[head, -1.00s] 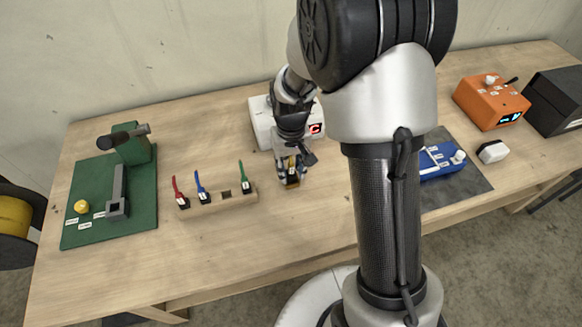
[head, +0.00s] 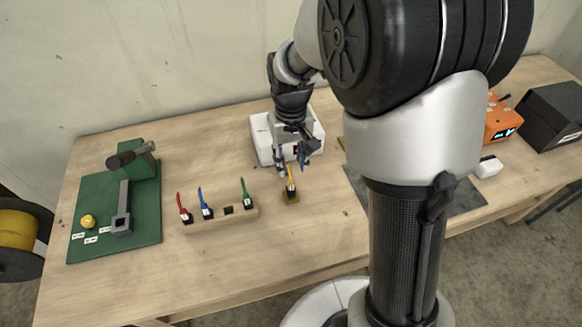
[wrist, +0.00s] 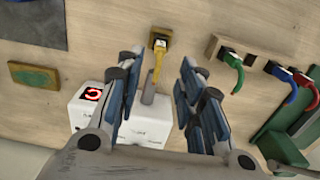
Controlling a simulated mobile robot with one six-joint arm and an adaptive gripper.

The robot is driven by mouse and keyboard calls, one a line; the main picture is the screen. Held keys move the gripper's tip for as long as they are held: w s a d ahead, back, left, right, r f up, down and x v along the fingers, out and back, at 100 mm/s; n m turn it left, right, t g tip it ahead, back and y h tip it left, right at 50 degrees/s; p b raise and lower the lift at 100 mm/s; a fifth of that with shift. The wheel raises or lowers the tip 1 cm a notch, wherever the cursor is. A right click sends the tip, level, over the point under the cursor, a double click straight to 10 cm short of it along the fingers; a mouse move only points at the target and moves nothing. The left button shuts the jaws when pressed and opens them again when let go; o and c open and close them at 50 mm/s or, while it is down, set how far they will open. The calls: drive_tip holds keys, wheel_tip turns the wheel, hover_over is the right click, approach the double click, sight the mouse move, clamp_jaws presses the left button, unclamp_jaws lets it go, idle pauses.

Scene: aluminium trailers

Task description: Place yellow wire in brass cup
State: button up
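The yellow wire (head: 291,178) stands upright with its dark end in the small square brass cup (head: 291,197) on the table. In the wrist view the yellow wire (wrist: 158,60) shows in the brass cup (wrist: 161,36), between and beyond my fingertips. My gripper (head: 293,162) is open and empty, just behind and above the wire. In the wrist view its two blue-grey padded fingers (wrist: 158,75) are spread apart, with a visible gap on both sides of the wire.
A wooden rack (head: 215,222) left of the cup holds red, blue and green wires, with one empty slot. A white box (head: 262,138) with a red display (wrist: 90,92) is behind. A green board (head: 88,205) lies at left; an orange device (head: 500,125) is at right.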

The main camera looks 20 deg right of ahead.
drive_tip(key=shift+r, duration=0.5)
drive_tip(key=s+r+t, duration=0.2)
drive_tip(key=s+r, duration=0.5)
drive_tip(key=s, duration=0.3)
drive_tip(key=s+r+t, duration=0.2)
drive_tip(key=s+r, duration=0.5)
drive_tip(key=s, duration=0.4)
drive_tip(key=shift+s+t, duration=0.2)
drive_tip(key=shift+t, duration=0.1)
drive_tip(key=shift+f+b, duration=0.4)
drive_tip(key=shift+o, duration=0.2)
